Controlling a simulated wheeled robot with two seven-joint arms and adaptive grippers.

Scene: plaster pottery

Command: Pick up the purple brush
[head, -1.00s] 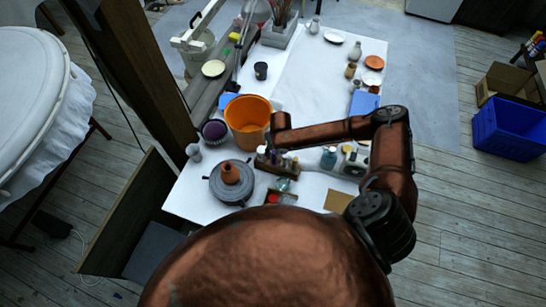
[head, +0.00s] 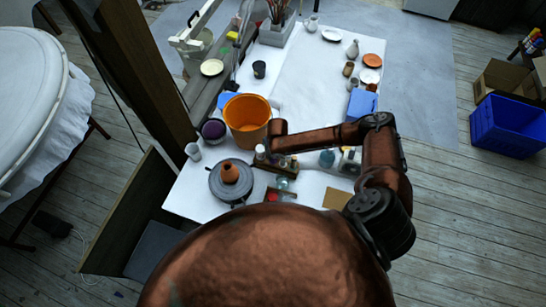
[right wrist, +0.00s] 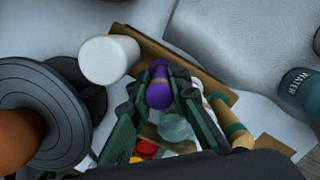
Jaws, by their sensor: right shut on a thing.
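The purple brush (right wrist: 158,94) shows in the right wrist view as a purple, rounded handle end, seen from above. My right gripper (right wrist: 164,84) has its dark green fingers on either side of it and is shut on it. The brush is over or within a brown wooden holder (right wrist: 203,77); whether it is clear of it I cannot tell. In the head view my right gripper is at the wooden holder (head: 287,169), beside the orange bucket, and the brush is not clearly visible. My left gripper is not in view.
A white cylinder (right wrist: 109,60) and wooden handles (right wrist: 230,122) stand close to the fingers. The white table's far middle (head: 310,85) is clear.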

